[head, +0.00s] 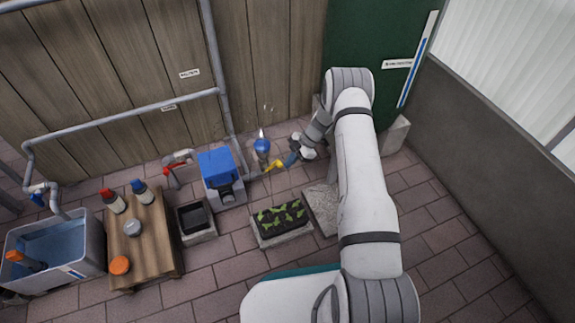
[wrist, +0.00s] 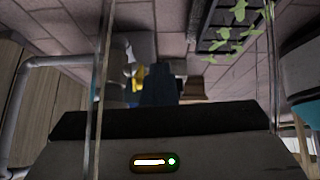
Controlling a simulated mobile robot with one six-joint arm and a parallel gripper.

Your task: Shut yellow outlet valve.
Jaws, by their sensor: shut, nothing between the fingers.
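The yellow outlet valve handle (head: 275,166) is low on the grey pipework by the wooden wall, right of the blue box. A blue round part (head: 262,146) sits just above it. My gripper (head: 290,160) is shut and empty, just right of the yellow handle and very close to it; I cannot tell whether they touch. In the wrist view a small piece of yellow (wrist: 138,80) shows beyond the gripper body, partly hidden by a dark blue shape.
A blue box (head: 217,168) with a red-handled valve (head: 172,172) stands left. A planter of seedlings (head: 281,219) is on the paving in front. Further left are a black basin (head: 195,216), a wooden table (head: 150,240) with bottles, and a water tub (head: 95,235). Paving at right is free.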

